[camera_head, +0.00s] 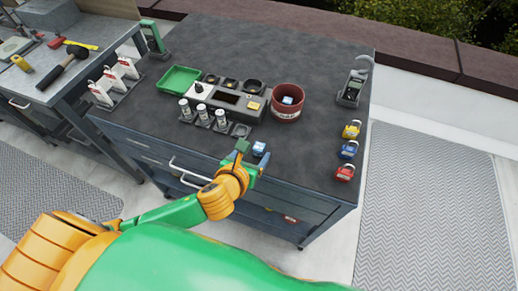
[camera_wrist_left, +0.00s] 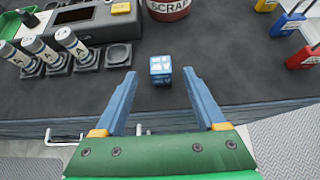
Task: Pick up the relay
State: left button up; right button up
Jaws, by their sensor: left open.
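The relay looks to be the small blue and white cube (camera_wrist_left: 160,69) standing alone on the dark worktop near its front edge. It also shows in the head view (camera_head: 259,149), just right of my left gripper (camera_head: 250,157). In the wrist view, my left gripper (camera_wrist_left: 157,92) is open, with its two blue fingers apart and pointing toward the cube. The cube appears beyond the fingertips, between their lines, and is not gripped. Another small blue and white item (camera_head: 288,101) sits inside the red scrap bin (camera_head: 285,113). My right gripper is not in view.
White cylinders (camera_head: 202,115) stand in a row of holders left of the cube, beside an empty square holder (camera_head: 241,131). A green tray (camera_head: 179,79) lies behind. Yellow, blue and red padlocks (camera_head: 347,150) line the right edge. The worktop between cube and padlocks is clear.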

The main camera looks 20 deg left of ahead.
aim_at(260, 144)
pick_arm(q)
jog(key=x, duration=0.5)
jog(key=shift+w+d+r, duration=0.1)
grip_shut()
jog(key=shift+r, duration=0.55)
jog(key=s+a+r, duration=0.3)
jog(key=a+r, duration=0.9)
jog(key=a, duration=0.1)
jog(key=shift+s+a, duration=0.15)
jog(key=shift+a, duration=0.15)
